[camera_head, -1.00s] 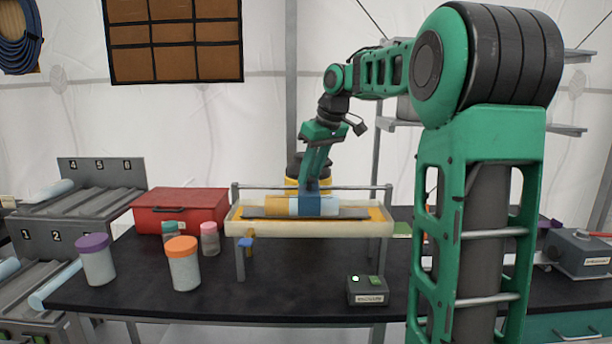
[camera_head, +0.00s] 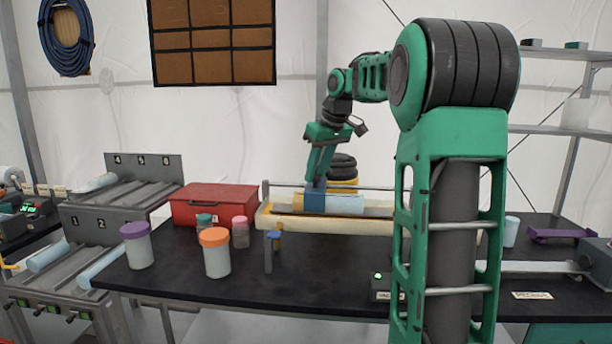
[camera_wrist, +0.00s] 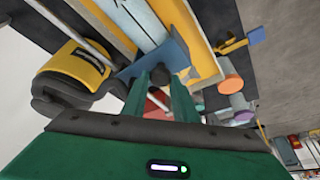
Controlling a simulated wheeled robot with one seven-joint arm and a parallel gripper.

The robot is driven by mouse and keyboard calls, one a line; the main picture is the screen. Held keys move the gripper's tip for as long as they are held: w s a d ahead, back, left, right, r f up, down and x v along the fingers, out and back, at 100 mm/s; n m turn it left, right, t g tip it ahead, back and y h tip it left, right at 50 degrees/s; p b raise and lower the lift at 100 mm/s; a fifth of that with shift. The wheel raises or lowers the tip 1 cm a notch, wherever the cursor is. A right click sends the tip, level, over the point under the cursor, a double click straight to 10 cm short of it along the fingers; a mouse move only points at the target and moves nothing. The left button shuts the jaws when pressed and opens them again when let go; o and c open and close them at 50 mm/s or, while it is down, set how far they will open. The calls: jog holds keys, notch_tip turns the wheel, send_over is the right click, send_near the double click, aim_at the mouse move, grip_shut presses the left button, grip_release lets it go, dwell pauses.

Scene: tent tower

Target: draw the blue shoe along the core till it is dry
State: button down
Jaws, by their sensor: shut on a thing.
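The blue shoe (camera_head: 315,200) stands across the core (camera_head: 345,204), which lies in a cream, yellow-lined trough (camera_head: 285,222) on the bench. A short tan stretch of core shows left of the shoe; the stretch on its right is pale blue. My gripper (camera_head: 316,182) is shut on the shoe from above. In the wrist view the green fingers (camera_wrist: 160,78) meet the blue shoe (camera_wrist: 178,52), and the pale core (camera_wrist: 143,22) runs away beyond it. The shoe's underside is hidden. My own arm hides the trough's right end.
Jars with purple (camera_head: 136,245), orange (camera_head: 215,252), teal and pink lids stand left of the trough. A red case (camera_head: 213,204) and a numbered rack (camera_head: 145,180) are farther left. A yellow-and-black object (camera_head: 343,172) stands close behind. The bench front (camera_head: 300,285) is clear.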

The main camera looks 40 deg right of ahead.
jog(key=shift+a, duration=0.15)
jog(key=c, duration=1.4)
grip_release()
jog(key=shift+c, duration=0.2)
jog(key=shift+r, duration=0.1)
jog(key=v, duration=1)
jog(key=shift+o, duration=0.2)
jog(key=shift+s+a, duration=0.1)
